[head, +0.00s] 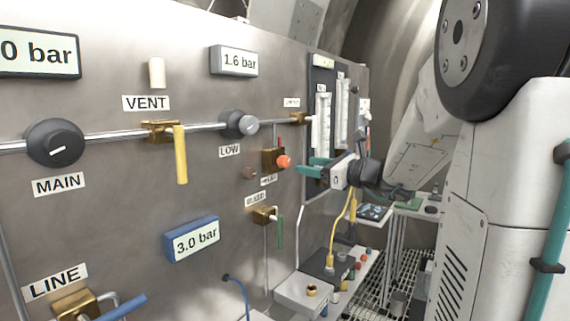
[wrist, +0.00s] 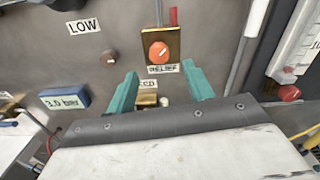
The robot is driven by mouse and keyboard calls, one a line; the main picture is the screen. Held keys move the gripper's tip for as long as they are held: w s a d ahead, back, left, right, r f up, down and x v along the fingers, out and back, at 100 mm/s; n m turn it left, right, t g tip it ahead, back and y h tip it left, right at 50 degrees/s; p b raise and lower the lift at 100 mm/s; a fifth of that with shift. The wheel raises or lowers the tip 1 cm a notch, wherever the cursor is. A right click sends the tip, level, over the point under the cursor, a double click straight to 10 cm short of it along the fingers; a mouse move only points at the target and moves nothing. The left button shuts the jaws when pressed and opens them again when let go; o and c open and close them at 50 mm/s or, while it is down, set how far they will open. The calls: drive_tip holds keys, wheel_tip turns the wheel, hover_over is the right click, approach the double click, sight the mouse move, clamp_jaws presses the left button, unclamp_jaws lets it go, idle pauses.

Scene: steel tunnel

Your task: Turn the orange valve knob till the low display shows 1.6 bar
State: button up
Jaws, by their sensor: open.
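The orange valve knob (head: 283,162) sits on a brass block on the steel panel. It shows in the wrist view (wrist: 159,52) above a label that seems to read RELIEF. The grey display (head: 236,61) above the LOW knob (head: 239,124) reads 1.6 bar. My gripper (head: 305,167) has teal fingers and points at the panel just right of the orange knob. In the wrist view my gripper (wrist: 162,76) is open and empty, its fingertips spread to either side below the knob. The fingers appear apart from the knob.
A small brown knob (wrist: 110,58) is left of the orange one, and a red lever (wrist: 173,16) rises behind it. A brass valve with a green handle (head: 280,232) is below. A blue display (head: 191,239) reads 3.0 bar. Flow tubes (head: 322,122) stand at right.

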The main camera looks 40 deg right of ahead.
sight(287, 162)
drive_tip(key=x, duration=0.7)
drive_tip(key=shift+w+a+f, duration=0.1)
drive_tip(key=shift+w, duration=0.05)
drive_tip(key=shift+c, duration=0.3)
drive_tip(key=c, duration=0.9)
